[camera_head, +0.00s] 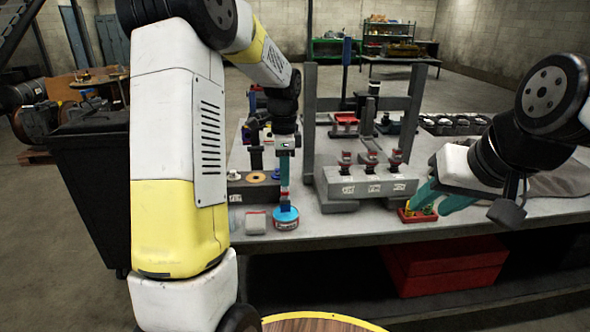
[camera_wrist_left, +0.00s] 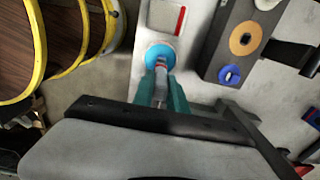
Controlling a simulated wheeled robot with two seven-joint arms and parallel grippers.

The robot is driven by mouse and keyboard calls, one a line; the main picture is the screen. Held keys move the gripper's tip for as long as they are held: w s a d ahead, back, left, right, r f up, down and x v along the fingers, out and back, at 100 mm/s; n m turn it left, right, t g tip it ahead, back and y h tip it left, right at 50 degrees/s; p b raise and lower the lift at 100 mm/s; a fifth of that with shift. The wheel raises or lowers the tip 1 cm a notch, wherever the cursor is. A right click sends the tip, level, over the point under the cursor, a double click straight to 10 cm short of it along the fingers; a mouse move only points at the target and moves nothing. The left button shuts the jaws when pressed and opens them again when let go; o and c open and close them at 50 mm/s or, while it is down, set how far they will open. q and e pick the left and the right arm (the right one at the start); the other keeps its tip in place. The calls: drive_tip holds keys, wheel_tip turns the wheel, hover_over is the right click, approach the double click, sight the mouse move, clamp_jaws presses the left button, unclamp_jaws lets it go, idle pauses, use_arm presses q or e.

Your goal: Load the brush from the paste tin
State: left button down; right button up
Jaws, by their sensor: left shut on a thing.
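The paste tin (camera_head: 286,223), round with a blue top and a red and white side, stands near the table's front edge. It also shows from above in the left wrist view as a blue disc (camera_wrist_left: 152,52). My left gripper (camera_head: 284,182) points straight down above the tin. Its teal fingers are shut on the slim upright brush (camera_wrist_left: 161,80). The brush's lower end is at the tin's blue top; how deep it sits is hidden. My right gripper (camera_head: 438,202) has its teal fingers apart, beside a small red tray (camera_head: 417,215).
A grey labelled rack (camera_head: 366,188) with several red-topped parts stands to the right, before an upright grey frame (camera_head: 308,120). A dark block with an orange ring (camera_head: 255,178) is behind. Bare table lies between tin and red tray.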

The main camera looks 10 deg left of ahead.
use_arm(q)
drive_tip(key=shift+f, duration=0.55)
idle(1.5)
drive_tip(key=shift+r, duration=3.55)
